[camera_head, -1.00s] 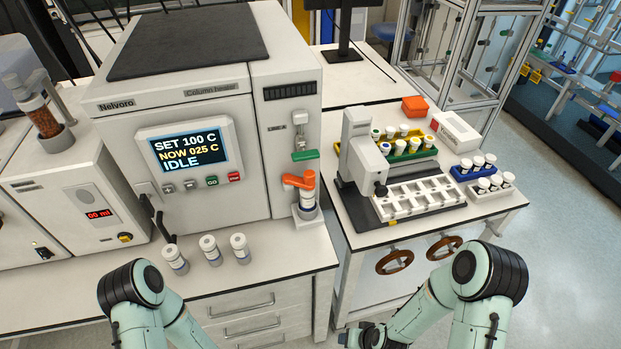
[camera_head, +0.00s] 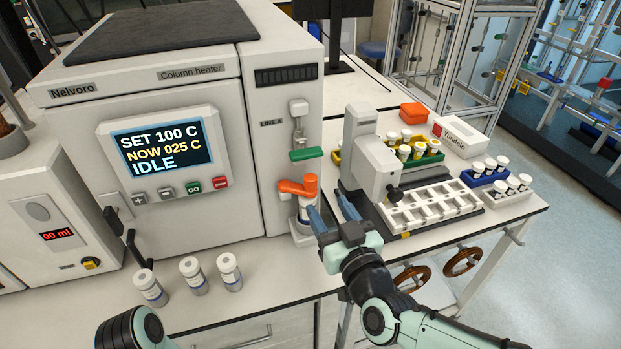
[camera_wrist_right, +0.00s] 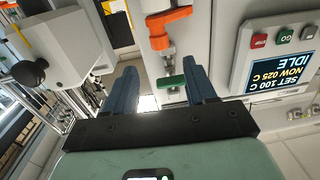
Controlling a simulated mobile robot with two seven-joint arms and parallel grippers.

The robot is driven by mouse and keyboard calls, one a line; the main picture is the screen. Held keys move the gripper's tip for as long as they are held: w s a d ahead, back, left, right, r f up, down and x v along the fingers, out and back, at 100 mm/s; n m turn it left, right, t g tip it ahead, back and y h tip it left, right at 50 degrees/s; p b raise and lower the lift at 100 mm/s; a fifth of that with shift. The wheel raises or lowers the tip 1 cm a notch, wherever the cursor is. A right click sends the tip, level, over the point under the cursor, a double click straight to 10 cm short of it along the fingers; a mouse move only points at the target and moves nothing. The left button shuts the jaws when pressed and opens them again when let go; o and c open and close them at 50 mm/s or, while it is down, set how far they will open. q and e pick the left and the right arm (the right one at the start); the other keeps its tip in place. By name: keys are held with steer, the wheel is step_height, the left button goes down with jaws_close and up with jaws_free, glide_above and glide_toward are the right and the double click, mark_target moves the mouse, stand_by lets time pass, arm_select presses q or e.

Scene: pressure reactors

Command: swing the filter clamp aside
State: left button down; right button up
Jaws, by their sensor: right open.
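The orange clamp arm (camera_head: 298,187) sits across the top of a small white filter housing (camera_head: 304,208) at the right front of the column heater. In the right wrist view the orange clamp (camera_wrist_right: 166,28) appears upside down, beyond the fingers. My right gripper (camera_head: 330,208) is open with blue fingers, just right of and in front of the clamp. I see nothing between its fingers, and it looks apart from the clamp. The left finger hides part of the housing. Only a link of my left arm shows at the bottom; its gripper is out of frame.
A green lever (camera_head: 306,154) is above the clamp on the heater (camera_head: 170,90). A grey press-like device (camera_head: 369,160) and a white tray (camera_head: 430,206) stand close on the right. Several capped vials (camera_head: 192,275) stand on the front bench. Bench space between vials and clamp is clear.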

mark_target(313, 184)
steer(key=p+x, duration=0.1)
steer(key=x, duration=0.9)
steer(key=shift+w+a, duration=0.1)
steer(key=shift+w, duration=0.2)
jaws_close()
